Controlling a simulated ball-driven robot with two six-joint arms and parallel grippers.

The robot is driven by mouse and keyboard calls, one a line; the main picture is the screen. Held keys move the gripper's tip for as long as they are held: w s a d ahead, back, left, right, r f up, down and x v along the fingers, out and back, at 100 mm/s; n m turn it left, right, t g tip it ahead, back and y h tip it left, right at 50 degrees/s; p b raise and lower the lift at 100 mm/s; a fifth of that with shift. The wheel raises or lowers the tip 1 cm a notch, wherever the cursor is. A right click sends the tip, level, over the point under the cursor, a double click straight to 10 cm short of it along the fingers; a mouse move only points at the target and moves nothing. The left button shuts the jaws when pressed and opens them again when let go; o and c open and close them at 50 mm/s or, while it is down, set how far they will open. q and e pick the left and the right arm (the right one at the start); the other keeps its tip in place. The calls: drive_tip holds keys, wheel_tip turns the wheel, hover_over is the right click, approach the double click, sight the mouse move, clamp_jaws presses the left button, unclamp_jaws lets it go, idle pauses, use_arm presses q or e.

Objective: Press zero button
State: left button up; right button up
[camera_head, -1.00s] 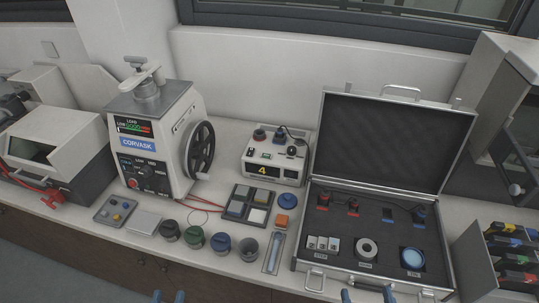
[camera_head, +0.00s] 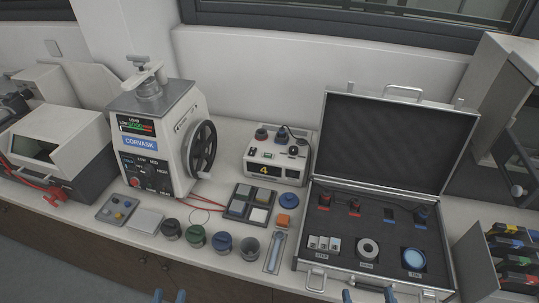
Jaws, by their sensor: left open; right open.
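The mounting press (camera_head: 160,140), marked CORVASK, stands at the left of the bench with a display, a panel of knobs and a red button (camera_head: 134,182). A small white unit (camera_head: 278,152) with a lit "4" stands mid-bench, with knobs and small controls on it. I cannot make out which control is the zero button. My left gripper (camera_head: 169,297) shows only its blue fingertips at the bottom edge, open and empty. My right gripper (camera_head: 368,297) shows its blue fingertips at the bottom edge in front of the case, open and empty. Both are apart from the devices.
An open case (camera_head: 310,264) with foam-set parts stands at the right. A tray of square pads (camera_head: 234,207), several round jars (camera_head: 222,243) and a small grey button box (camera_head: 117,210) lie along the bench. Red cables run beside the press.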

use_arm(q)
drive_tip(key=shift+c, duration=0.4)
clamp_jaws()
idle(1.4)
